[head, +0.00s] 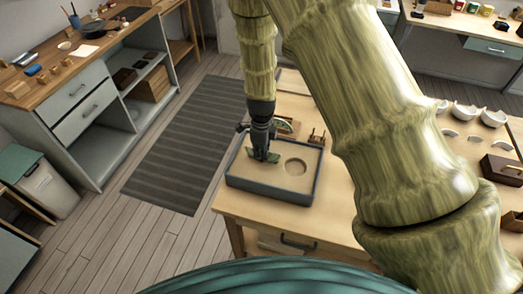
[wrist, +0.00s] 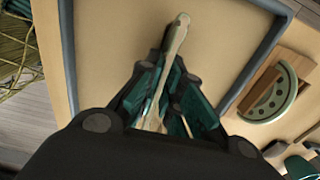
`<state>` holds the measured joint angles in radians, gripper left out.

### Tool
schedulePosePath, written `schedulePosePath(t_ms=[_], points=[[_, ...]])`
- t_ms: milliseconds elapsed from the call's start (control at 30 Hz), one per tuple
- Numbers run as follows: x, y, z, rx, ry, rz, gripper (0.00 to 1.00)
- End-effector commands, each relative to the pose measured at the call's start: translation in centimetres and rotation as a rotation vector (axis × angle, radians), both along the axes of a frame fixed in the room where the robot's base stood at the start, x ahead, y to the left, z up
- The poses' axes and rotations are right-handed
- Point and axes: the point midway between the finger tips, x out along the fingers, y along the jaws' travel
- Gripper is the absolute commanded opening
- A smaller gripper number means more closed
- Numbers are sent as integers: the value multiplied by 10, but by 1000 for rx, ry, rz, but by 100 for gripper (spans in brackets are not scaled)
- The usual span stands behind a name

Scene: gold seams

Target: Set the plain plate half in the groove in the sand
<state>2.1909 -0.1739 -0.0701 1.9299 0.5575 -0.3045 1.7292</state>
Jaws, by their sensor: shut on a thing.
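My gripper (head: 263,157) points down over the left part of the sand (head: 262,180) in the grey tray. In the wrist view, its green fingers (wrist: 168,100) are shut on a plate half (wrist: 176,40), seen edge-on as a thin cream strip. The held half is upright, with its lower edge at or close to the sand. The groove is hidden, and I cannot tell whether the half sits in it. Another half, with a green rim and dark dots (wrist: 267,103), stands in a wooden rack beside the tray.
The tray (head: 268,191) stands on a wooden table, with a round hollow (head: 296,166) right of my gripper. A small wooden stand (head: 317,137) is behind the tray. White bowl pieces (head: 466,112) and a brown box (head: 500,170) lie on the right.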

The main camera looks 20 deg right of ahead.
Motion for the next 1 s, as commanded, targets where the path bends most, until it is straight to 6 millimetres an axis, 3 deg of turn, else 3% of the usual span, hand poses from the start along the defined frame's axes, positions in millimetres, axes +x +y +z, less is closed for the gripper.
schedulePosePath(t_ms=[1000], points=[[0, 0, -8, 0, 0, 0, 0]])
